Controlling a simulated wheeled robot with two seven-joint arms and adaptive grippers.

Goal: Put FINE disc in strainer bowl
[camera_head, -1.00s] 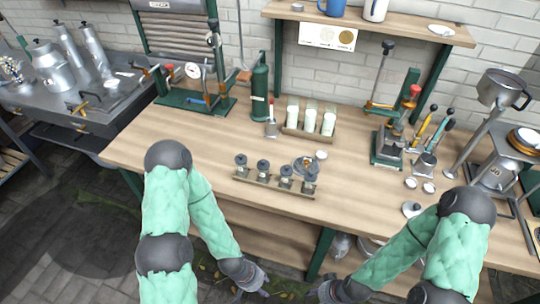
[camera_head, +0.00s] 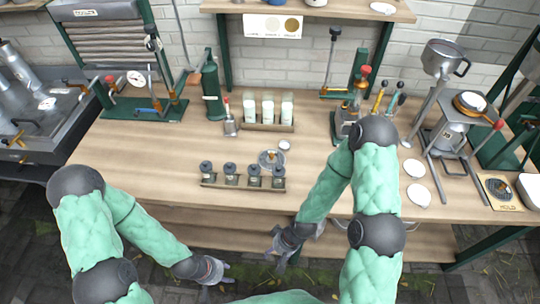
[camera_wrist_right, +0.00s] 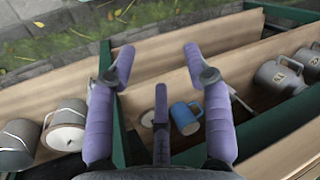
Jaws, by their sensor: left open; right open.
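No lettering is readable, so I cannot tell which disc is the FINE disc. A small round metal disc-like piece (camera_head: 271,158) lies on the bench behind a rack of knobbed pieces. A dark disc (camera_head: 498,188) sits on a tan board at the right end. A grey pot-like bowl (camera_head: 445,58) stands high on a stand at the back right; it may be the strainer bowl. My left gripper (camera_head: 212,280) is open and empty, low in front of the bench. My right gripper (camera_head: 284,247) is also open and empty below the bench front; its spread fingers show in the right wrist view (camera_wrist_right: 158,62).
The wooden bench top (camera_head: 150,160) has free room at the left and front. A wooden rack of knobbed pieces (camera_head: 242,183) stands near the front edge, with pale containers (camera_head: 268,110) behind. White discs (camera_head: 417,182) lie at right. Lower shelves hold a blue mug (camera_wrist_right: 186,117) and cans.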

